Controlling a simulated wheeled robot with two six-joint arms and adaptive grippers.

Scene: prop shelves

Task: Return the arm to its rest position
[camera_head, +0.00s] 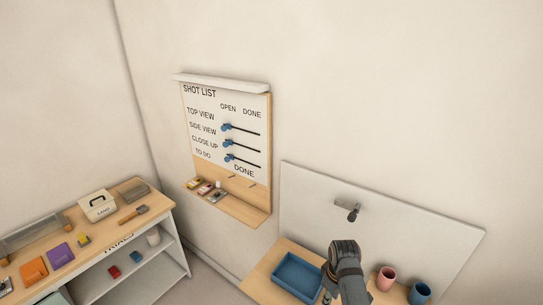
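One of my arms, which looks like the right one, rises from the bottom edge in front of the wooden table (262,277). Its dark grey wrist is bent over beside the blue tray (297,275). A small part of my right gripper (327,296) shows low at the tray's right side, near the picture's edge. Its fingers are mostly hidden or cut off, so I cannot tell whether they are open or hold anything. My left arm and gripper are not in view.
A pink cup (386,279) and a blue cup (419,293) stand right of my arm. A grey panel (400,225) with a hook rises behind the table. A shot list board (225,130) with sliders hangs on the wall. A shelf (155,235) with props stands left.

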